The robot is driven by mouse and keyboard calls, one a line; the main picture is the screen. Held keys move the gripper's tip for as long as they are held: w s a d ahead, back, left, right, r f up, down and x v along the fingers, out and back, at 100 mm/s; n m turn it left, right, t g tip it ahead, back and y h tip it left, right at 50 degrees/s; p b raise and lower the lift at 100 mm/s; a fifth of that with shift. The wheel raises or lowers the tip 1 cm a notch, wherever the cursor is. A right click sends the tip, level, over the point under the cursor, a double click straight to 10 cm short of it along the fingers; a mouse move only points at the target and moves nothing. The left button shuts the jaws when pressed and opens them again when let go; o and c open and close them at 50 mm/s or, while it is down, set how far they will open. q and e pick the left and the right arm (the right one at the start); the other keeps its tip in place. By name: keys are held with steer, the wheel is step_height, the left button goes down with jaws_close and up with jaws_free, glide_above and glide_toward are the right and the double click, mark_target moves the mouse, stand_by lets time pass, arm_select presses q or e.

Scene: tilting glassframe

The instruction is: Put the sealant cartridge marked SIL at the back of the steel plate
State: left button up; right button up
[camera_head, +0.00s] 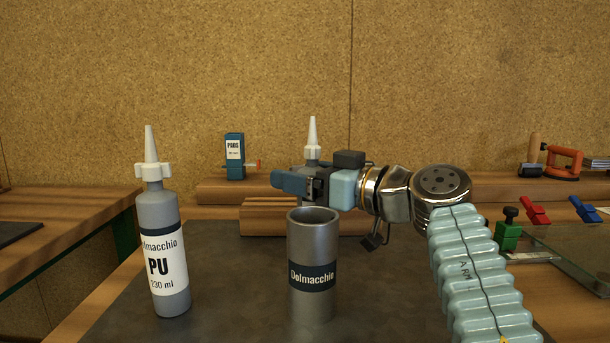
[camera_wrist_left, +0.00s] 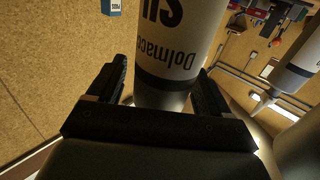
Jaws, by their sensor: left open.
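The SIL cartridge shows its white nozzle (camera_head: 312,138) above my gripper in the head view; its body is hidden behind the gripper and a steel cup. In the left wrist view the labelled body of the SIL cartridge (camera_wrist_left: 178,45) appears between the two black fingers, with the lettering upside down. My left gripper (camera_head: 290,184) is open around the cartridge in the head view; its fingers (camera_wrist_left: 158,88) show gaps or only light contact, I cannot tell which. The dark steel plate (camera_head: 390,290) lies below. The cartridge's base is hidden. My right gripper is not in view.
A PU cartridge (camera_head: 160,250) stands upright at the plate's left. The steel cup (camera_head: 312,255) stands in front of my gripper. A blue PADS box (camera_head: 235,155) is on the wooden ledge behind. Coloured clamps (camera_head: 536,210) and glass are at right.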

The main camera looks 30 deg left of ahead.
arm_select(q)
steer(key=s+d, duration=0.1)
steer(key=d, duration=1.1)
steer(key=shift+s, duration=0.2)
